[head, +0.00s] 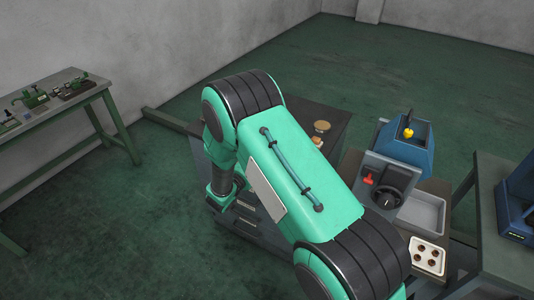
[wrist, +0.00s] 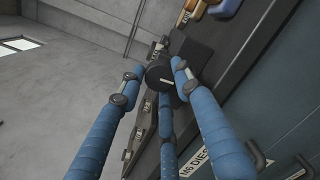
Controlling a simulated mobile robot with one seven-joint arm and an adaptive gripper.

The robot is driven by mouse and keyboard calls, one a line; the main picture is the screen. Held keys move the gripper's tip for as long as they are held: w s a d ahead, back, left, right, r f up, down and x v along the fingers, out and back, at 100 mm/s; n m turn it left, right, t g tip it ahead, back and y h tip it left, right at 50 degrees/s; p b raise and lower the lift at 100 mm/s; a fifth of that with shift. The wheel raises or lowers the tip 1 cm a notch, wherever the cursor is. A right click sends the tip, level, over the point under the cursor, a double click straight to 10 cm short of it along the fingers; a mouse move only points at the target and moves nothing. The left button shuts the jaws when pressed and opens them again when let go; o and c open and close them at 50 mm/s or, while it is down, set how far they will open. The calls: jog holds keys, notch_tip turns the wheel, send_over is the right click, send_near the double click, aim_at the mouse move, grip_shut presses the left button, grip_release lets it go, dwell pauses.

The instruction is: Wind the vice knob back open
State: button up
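In the wrist view, a dark round knob (wrist: 160,74) with a pale line on its face sits at the front of a dark block (wrist: 192,47), which I take to be the vice. My gripper (wrist: 157,82) has three blue fingers spread around the knob. A gap shows between the left finger and the knob; the right fingertip is close beside it, and the lower finger is beneath it. Whether any finger touches is unclear. In the head view my green arm hides the gripper and knob.
A dark-topped cabinet (head: 333,120) stands behind my arm, with drawers labelled in the wrist view. A blue machine (head: 408,148) with a black handwheel (head: 388,198) and red lever (head: 369,178) stands right. A green bench (head: 60,100) is left. Open floor lies between.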

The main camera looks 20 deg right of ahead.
jog(key=shift+f, duration=0.1)
jog(key=shift+c, duration=1)
jog(key=shift+n, duration=0.3)
